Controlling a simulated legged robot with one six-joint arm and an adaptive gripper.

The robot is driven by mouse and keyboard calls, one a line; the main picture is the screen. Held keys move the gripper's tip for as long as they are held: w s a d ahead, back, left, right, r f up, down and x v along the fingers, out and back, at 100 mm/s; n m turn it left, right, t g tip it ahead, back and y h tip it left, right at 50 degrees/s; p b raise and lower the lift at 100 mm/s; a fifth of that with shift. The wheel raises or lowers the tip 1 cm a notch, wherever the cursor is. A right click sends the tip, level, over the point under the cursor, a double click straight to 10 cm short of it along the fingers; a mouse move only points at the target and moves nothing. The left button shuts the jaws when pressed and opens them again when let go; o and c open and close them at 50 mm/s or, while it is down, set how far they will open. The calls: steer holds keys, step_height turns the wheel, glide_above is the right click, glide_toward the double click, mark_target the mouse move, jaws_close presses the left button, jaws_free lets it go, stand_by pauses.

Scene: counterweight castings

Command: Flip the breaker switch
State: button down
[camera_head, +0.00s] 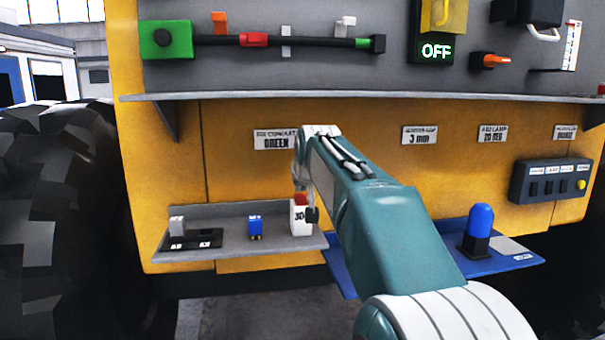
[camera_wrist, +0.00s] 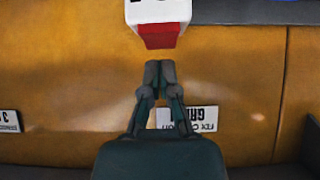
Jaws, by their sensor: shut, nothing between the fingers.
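A white block marked "30" (camera_head: 299,219) with a red top looks like the breaker. It stands at the right end of a small grey shelf. A small black part (camera_head: 313,216) shows at its right side. The wrist view is upside down and shows the block's white body (camera_wrist: 157,10) and red top (camera_wrist: 158,36) at the upper middle. My gripper (camera_wrist: 159,66) is shut and empty, its fingertips pointing at the red top with a small apparent gap. In the head view the gripper is mostly hidden at the arm's end, above the block.
A lit OFF sign (camera_head: 436,51) hangs above right. A switch panel (camera_head: 550,182) and a blue shelf with a blue lamp (camera_head: 481,219) are right. A long grey shelf edge (camera_head: 300,97) overhangs.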

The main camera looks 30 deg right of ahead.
steer(key=shift+f, duration=0.5)
steer(key=shift+w+f, duration=0.15)
steer(key=shift+f, duration=0.1)
